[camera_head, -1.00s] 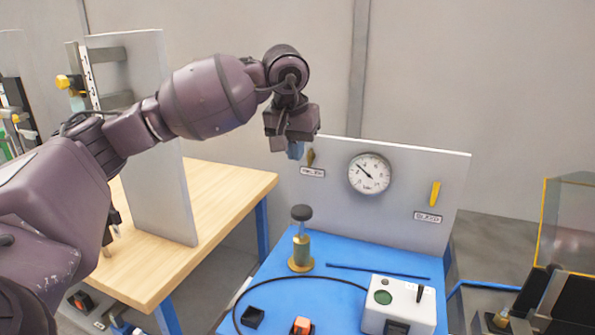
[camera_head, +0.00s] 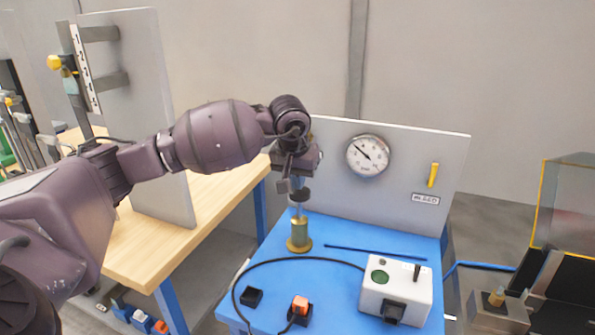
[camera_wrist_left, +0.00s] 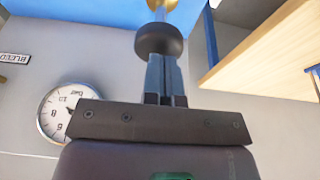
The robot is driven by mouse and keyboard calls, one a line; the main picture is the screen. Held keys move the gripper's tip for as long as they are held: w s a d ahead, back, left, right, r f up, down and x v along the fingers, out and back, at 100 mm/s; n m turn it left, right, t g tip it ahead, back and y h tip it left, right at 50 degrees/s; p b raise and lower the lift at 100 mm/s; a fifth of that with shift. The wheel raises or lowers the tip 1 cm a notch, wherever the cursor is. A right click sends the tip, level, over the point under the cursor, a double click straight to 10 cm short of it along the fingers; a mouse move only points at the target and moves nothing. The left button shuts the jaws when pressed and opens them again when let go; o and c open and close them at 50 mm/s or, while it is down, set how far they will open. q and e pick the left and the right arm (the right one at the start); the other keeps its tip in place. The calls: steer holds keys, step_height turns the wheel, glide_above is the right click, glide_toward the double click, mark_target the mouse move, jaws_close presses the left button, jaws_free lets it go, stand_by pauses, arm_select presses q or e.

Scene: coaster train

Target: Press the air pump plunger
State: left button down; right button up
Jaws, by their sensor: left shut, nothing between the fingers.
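The air pump (camera_head: 299,235) stands upright on the blue table, with a round brass base, a short body and a black plunger knob (camera_head: 300,195) on top. My left gripper (camera_head: 297,183) points down just above the knob, with its fingers shut and empty. In the left wrist view the blue-grey fingers (camera_wrist_left: 165,75) reach to the black knob (camera_wrist_left: 159,40), and the brass part lies beyond it. I cannot tell whether the fingertips touch the knob. My right gripper is not in view.
A grey panel (camera_head: 410,150) with a round gauge (camera_head: 368,156) and a yellow lever (camera_head: 433,175) stands behind the pump. A white box (camera_head: 395,295), a thin blue rod (camera_head: 375,252), a black cable and an orange-topped switch (camera_head: 300,305) lie on the blue table (camera_head: 340,275). A wooden table (camera_head: 215,215) is left.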

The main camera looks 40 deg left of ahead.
mark_target(296, 193)
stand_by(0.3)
arm_select(q)
steer(key=shift+f, duration=0.25)
step_height(296, 193, down, 5)
steer(key=b, duration=0.3)
steer(key=shift+f, duration=0.35)
steer(key=shift+b, duration=0.3)
steer(key=shift+s+r, duration=0.1)
